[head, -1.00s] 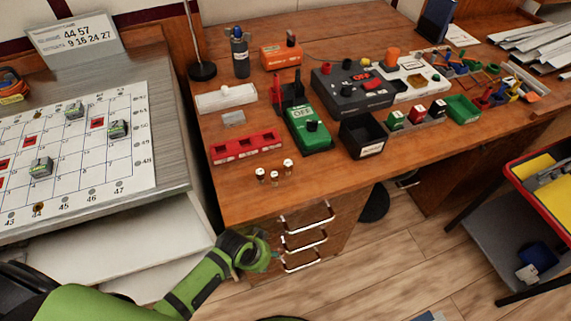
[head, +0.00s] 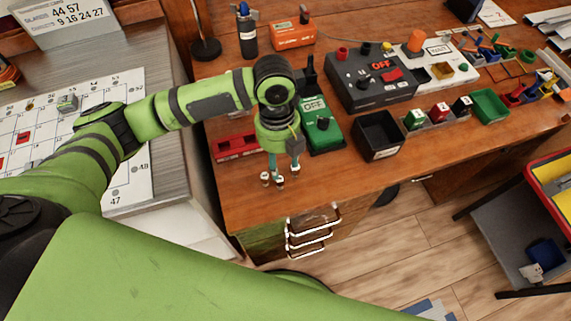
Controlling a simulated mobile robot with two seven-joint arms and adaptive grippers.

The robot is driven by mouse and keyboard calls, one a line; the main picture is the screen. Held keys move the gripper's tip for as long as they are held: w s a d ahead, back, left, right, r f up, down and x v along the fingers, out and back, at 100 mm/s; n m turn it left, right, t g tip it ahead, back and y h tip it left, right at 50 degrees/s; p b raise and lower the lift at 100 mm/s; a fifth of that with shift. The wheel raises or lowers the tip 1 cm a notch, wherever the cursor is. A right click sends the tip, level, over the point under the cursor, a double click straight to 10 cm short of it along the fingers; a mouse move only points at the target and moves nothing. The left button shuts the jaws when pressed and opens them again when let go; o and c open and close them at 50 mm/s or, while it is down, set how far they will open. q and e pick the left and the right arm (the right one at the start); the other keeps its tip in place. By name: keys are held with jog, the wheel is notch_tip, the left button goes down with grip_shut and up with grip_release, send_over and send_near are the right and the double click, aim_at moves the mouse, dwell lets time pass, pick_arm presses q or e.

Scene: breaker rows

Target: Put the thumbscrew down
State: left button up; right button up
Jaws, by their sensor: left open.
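I cannot make out a thumbscrew for certain. Several small pieces with white tops and dark parts stand close together near the front edge of the wooden desk (head: 345,185); one small piece (head: 279,183) shows below my left gripper. My left gripper (head: 282,172) points down over this group, its two thin fingers apart on either side. Nothing clear shows between the fingers. The fingertips are close to the pieces, but I cannot tell whether they touch. My right gripper is not in view.
A red rack (head: 232,148), a green OFF box (head: 318,125) and an empty black bin (head: 378,137) stand around the gripper. A grey OFF box (head: 370,85) is behind. Bare desk lies to the right of the pieces, along the front edge.

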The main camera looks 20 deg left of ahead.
aim_at(280, 179)
pick_arm(q)
jog(key=shift+s+a+f, duration=0.2)
jog(key=shift+s+f, duration=0.05)
jog(key=shift+s+f+p, duration=0.2)
jog(key=shift+f+p, duration=0.25)
jog(key=shift+f, duration=0.45)
jog(key=f, duration=0.3)
jog(key=shift+d+f+p, duration=0.2)
jog(key=shift+f+p, duration=0.1)
jog(key=shift+f, duration=0.2)
grip_shut()
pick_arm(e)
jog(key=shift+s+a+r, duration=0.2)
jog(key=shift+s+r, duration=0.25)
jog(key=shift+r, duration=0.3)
